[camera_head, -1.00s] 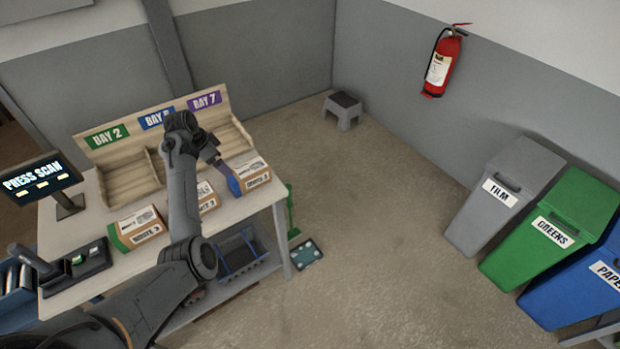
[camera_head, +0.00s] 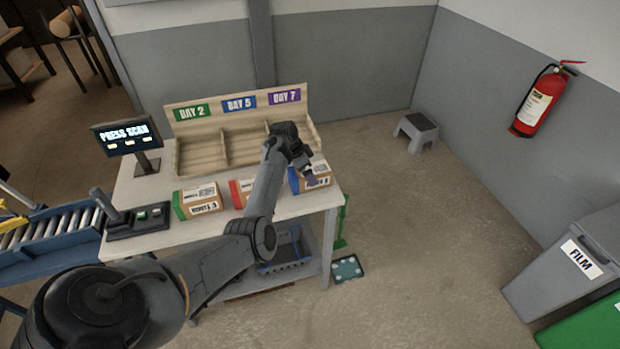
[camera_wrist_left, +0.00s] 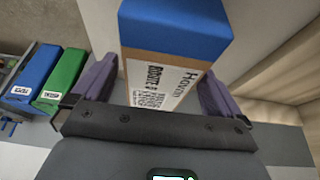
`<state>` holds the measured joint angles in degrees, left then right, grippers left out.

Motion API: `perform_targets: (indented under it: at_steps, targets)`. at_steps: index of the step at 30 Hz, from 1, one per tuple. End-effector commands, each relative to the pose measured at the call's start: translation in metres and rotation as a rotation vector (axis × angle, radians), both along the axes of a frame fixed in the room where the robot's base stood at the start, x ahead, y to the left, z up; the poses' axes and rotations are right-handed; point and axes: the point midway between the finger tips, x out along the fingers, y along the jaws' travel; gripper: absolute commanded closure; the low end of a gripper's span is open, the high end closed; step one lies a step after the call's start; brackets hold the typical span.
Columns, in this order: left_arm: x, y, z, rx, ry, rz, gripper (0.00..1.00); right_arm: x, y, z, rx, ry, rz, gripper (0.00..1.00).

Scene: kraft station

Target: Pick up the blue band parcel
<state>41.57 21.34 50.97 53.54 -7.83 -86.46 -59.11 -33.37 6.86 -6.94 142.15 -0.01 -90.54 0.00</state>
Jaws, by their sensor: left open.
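The blue band parcel (camera_head: 318,181) is a brown box with a blue end and a white label. It lies at the right end of the table, in front of the sorting rack. My left gripper (camera_head: 309,173) is at this parcel, partly covering it. In the left wrist view the parcel (camera_wrist_left: 170,45) shows its blue band and label between the two purple fingers of my left gripper (camera_wrist_left: 157,88). The fingers are spread, with a gap visible on the label's left side; contact on the right is unclear. My right gripper is not in view.
A green band parcel (camera_head: 198,201) and a partly hidden red band parcel (camera_head: 240,190) lie to the left on the table (camera_head: 150,236). The rack (camera_head: 203,158) stands behind. A scanner screen (camera_head: 126,134) and control box (camera_head: 140,220) are at the left.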

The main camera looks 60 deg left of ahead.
Motion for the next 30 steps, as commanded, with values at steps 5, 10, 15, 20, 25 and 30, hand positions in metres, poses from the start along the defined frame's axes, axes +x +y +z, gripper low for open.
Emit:
perform_targets:
  at_steps: [5, 10, 15, 20, 25, 30]
  targets:
    - [0.007, -0.001, -0.017, 0.001, -0.001, -0.001, 0.0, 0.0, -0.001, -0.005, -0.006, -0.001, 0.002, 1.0]
    - [0.008, -0.002, -0.02, 0.001, 0.0, 0.0, 0.0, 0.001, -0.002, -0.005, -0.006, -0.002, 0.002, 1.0]
    - [0.008, -0.002, -0.02, 0.001, 0.0, 0.0, 0.05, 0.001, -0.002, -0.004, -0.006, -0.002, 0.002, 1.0]
    - [0.008, -0.002, -0.02, 0.001, 0.0, 0.0, 0.29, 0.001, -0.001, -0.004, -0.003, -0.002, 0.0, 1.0]
    - [0.008, -0.002, -0.02, 0.001, 0.0, -0.001, 0.55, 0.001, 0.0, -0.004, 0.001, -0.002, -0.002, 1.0]
    - [0.008, -0.002, -0.019, 0.002, -0.002, 0.0, 0.63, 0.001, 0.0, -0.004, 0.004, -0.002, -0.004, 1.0]
